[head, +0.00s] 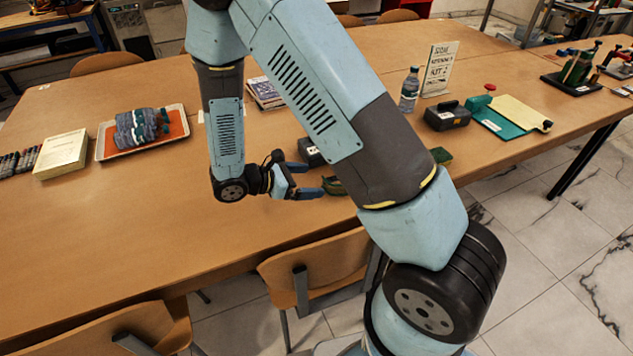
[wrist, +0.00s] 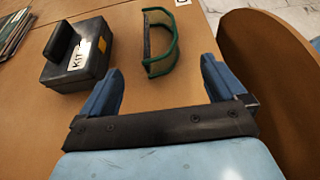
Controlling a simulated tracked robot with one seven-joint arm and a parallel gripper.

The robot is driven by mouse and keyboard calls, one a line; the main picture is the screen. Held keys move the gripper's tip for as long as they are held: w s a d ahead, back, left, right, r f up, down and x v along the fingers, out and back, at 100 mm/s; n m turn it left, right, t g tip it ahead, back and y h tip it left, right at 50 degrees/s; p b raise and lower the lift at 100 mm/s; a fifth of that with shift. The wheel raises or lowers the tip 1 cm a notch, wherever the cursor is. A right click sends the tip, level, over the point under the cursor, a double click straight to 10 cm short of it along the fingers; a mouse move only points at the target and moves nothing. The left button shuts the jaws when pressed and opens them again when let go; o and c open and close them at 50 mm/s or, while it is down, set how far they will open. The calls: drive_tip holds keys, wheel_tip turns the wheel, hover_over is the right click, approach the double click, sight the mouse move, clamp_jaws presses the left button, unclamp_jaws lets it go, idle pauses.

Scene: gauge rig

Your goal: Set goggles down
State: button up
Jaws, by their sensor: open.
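The goggles (wrist: 170,45), with a green frame and a clear lens, lie on the table in the wrist view, just beyond my fingertips. In the head view the goggles (head: 333,186) show as a small green shape, partly hidden by my arm. My gripper (head: 312,181) is low over the table near its front edge, beside the goggles. In the wrist view my gripper (wrist: 160,78) has its two blue fingers wide apart, with nothing between them. The goggles look apart from both fingers.
A black kit box (wrist: 75,62) stands left of the goggles in the wrist view. A chair (wrist: 265,75) is close on the right, past the table edge. A tray (head: 182,128) with grey rolled items and a bottle (head: 409,92) stand further off. The table's front left is clear.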

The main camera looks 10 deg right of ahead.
drive_tip(key=shift+v, duration=1.1)
drive_tip(key=s+d+r+m+g+y, duration=0.25)
drive_tip(key=d+r+m, duration=0.25)
drive_tip(key=r, duration=0.4)
drive_tip(key=s+d+r+m+g+y, duration=0.15)
drive_tip(key=d+r+m+y, duration=0.35)
drive_tip(key=r, duration=0.5)
drive_tip(key=s+d+r+m+t+y, duration=0.4)
drive_tip(key=s+r+m+t+y, duration=0.2)
drive_tip(key=s+r+m, duration=0.4)
wheel_tip(320, 180, up, 5)
drive_tip(key=shift+s+f+t, duration=0.15)
drive_tip(key=shift+s+t, duration=0.35)
drive_tip(key=shift+s, duration=0.65)
